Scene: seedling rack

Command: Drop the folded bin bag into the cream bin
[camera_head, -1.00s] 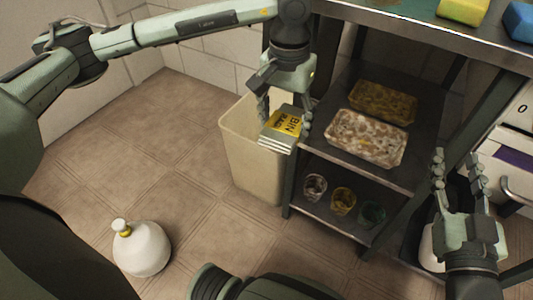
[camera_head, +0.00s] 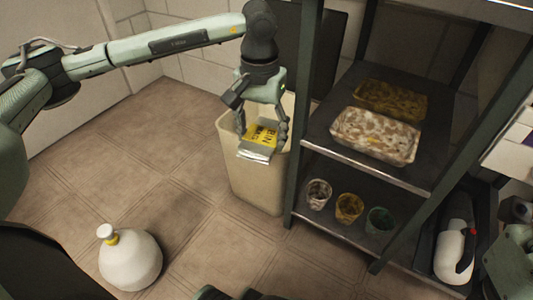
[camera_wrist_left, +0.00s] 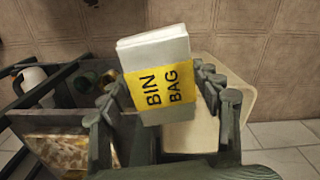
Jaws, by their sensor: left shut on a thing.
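The folded bin bag (camera_head: 260,138) is a white packet with a yellow band that reads BIN BAG. My left gripper (camera_head: 262,128) is shut on it, with a finger on each side. In the left wrist view the bag (camera_wrist_left: 160,80) sits between the fingers of my left gripper (camera_wrist_left: 165,105). The cream bin (camera_head: 258,185) stands on the floor beside the rack. The bag and gripper overlap the bin's opening in the head view. In the left wrist view the bin (camera_wrist_left: 235,97) is partly hidden behind the bag and fingers. My right gripper is not clearly in view.
The dark rack (camera_head: 330,145) stands just right of the bin, with two seedling trays and several small pots. A white round bottle (camera_head: 130,262) stands on the floor at lower left. A white jug (camera_head: 453,250) is at right. The floor left of the bin is clear.

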